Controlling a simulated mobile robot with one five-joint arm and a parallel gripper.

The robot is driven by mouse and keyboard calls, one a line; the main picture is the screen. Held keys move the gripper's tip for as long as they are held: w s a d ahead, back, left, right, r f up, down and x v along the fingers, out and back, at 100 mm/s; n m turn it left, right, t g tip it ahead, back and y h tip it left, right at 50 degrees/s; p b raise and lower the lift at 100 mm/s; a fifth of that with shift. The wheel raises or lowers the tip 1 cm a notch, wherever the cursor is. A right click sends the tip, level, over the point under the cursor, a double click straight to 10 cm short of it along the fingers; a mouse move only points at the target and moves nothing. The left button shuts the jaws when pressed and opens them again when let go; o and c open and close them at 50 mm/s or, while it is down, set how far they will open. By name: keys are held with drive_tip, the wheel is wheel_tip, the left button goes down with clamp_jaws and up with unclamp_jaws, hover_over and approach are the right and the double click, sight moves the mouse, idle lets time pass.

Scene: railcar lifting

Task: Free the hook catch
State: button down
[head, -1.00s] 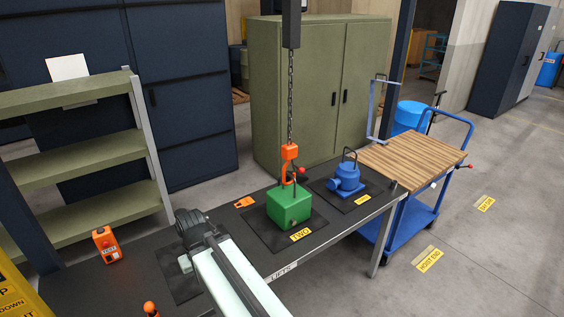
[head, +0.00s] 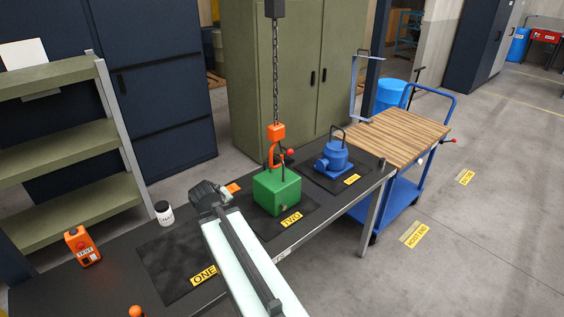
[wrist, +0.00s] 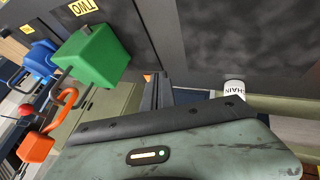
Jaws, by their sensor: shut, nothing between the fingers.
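The orange hook (head: 273,154) hangs on a chain below its orange block (head: 276,131), at the handle on top of the green block (head: 277,191) on the mat marked TWO. A red ball knob (head: 291,152), likely the catch's lever, sticks out on the hook's right. My gripper (head: 203,192) is left of the green block, apart from it, shut and empty. In the wrist view, tilted, the hook (wrist: 66,101), red knob (wrist: 25,110) and green block (wrist: 96,55) lie left of my fingers (wrist: 158,90). How the hook's tip sits on the handle is unclear.
A blue pump-like load (head: 335,157) stands right of the green block. A white bottle (head: 164,213) stands left of my gripper; an orange control box (head: 82,246) is farther left. The mat marked ONE (head: 175,270) is bare. A blue trolley (head: 400,135) adjoins the table's right end.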

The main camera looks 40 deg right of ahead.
drive_tip(key=d+r+n+t+h+b, duration=0.3)
drive_tip(key=d+r+t+b, duration=0.1)
drive_tip(key=d, duration=0.9)
drive_tip(key=d+r+n+t+h+b, duration=0.3)
drive_tip(key=d+r+t+b, duration=0.1)
drive_tip(key=d, duration=0.9)
drive_tip(key=s+d+f+n+t+y+b, duration=0.1)
drive_tip(key=s+d+n+t+y+b, duration=0.1)
drive_tip(key=n, duration=1)
drive_tip(key=s+t+y+b, duration=0.1)
drive_tip(key=s+t+y, duration=0.1)
drive_tip(key=s+y, duration=0.1)
drive_tip(key=shift+s+f+t+y+b, duration=0.15)
drive_tip(key=shift+s+t+y+b, duration=0.2)
drive_tip(key=shift+s, duration=0.4)
drive_tip(key=shift+d, duration=0.1)
